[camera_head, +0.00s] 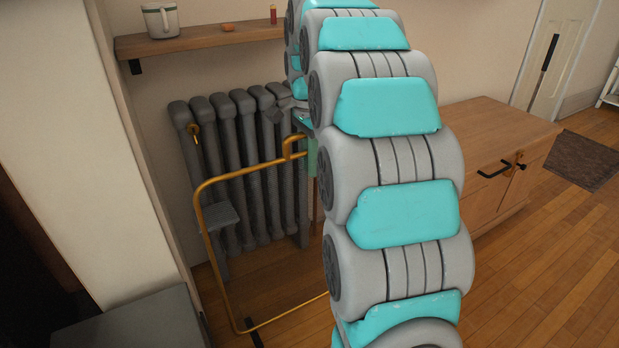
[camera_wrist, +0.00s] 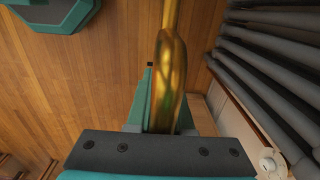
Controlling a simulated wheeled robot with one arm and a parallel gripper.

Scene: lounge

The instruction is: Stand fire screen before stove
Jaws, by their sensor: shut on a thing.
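The fire screen (camera_head: 207,240) is a brass-coloured tubular frame standing in front of the radiator, its lower bar near the wood floor. Its right part is hidden behind my arm. In the wrist view its brass handle loop (camera_wrist: 170,75) runs between my fingers. My gripper (camera_wrist: 168,112) is shut on this handle. In the head view my gripper is mostly hidden behind my arm. A dark grey flat-topped block (camera_head: 130,322) at the lower left may be the stove or its hearth; I cannot tell which.
A ribbed grey radiator (camera_head: 240,165) stands against the wall close behind the screen. A wooden cabinet (camera_head: 500,125) stands right of my arm. Open wood floor (camera_head: 540,270) lies at the lower right.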

